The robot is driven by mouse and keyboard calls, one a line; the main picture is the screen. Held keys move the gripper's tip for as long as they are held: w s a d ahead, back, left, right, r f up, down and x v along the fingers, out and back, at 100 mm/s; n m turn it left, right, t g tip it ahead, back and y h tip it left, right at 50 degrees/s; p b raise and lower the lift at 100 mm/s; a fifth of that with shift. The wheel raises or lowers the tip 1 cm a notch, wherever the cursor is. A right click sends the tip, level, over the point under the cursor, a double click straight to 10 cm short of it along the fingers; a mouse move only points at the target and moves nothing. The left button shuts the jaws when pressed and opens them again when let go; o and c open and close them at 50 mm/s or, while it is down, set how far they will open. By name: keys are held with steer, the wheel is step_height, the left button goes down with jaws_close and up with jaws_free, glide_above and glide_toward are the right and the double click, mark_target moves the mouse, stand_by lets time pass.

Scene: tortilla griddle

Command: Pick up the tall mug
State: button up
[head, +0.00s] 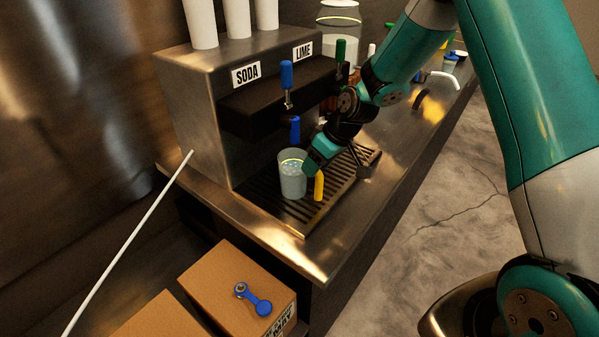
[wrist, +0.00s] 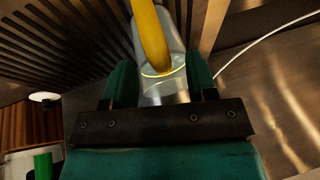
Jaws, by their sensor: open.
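The tall mug (head: 292,174) is a pale, see-through cup with a yellow handle (head: 319,187). It stands upright on the slatted drip tray (head: 262,203) below the soda dispenser. My gripper (head: 316,160) is at the mug's right side, close above the handle. In the wrist view my gripper (wrist: 161,74) is open, with one teal finger on each side of the mug (wrist: 166,90). The yellow handle (wrist: 148,36) runs up the picture between the fingers. I cannot tell whether either finger touches the mug.
The steel dispenser (head: 199,95), labelled SODA and LIME, overhangs the tray, with a blue tap (head: 286,76). A cardboard box (head: 226,289) carrying a blue tool (head: 254,300) is below the counter.

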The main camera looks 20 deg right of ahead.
steer(key=shift+x, duration=0.9)
steer(key=shift+c, duration=0.2)
jaws_close()
